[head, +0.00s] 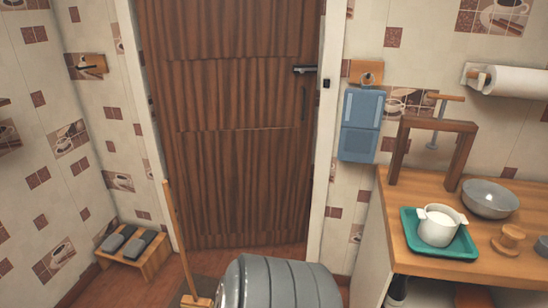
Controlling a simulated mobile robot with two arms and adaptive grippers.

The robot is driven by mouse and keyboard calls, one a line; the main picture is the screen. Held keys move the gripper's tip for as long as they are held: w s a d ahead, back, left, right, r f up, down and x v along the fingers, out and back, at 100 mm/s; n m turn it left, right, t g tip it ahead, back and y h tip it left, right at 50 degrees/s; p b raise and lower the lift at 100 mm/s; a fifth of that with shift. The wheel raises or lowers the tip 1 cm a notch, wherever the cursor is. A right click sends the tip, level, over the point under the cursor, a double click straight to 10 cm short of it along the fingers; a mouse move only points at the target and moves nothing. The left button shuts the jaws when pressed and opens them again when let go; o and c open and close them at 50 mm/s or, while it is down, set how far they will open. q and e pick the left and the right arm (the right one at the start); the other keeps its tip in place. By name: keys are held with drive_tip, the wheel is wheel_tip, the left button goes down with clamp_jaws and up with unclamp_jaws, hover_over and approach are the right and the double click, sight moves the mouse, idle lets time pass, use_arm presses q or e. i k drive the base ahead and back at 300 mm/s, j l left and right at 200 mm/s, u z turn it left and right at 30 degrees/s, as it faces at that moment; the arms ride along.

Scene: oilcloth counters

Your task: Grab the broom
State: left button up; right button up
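The broom (174,222) stands near the left side of the door frame. Its long, thin wooden handle leans slightly, with the top toward the left. A wooden block (197,302) shows at its lower end, at the bottom edge of the head view; anything below that is cut off. Neither of my grippers is in view.
A grey ribbed, bin-like object (280,284) stands right of the broom. A low wooden bench (152,262) with dark slippers is at left. The closed brown door (235,120) is behind. A wooden counter (400,212) with a green tray (465,245) fills the right.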

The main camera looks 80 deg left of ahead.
sight(187, 301)
drive_tip(key=u, duration=3.55)
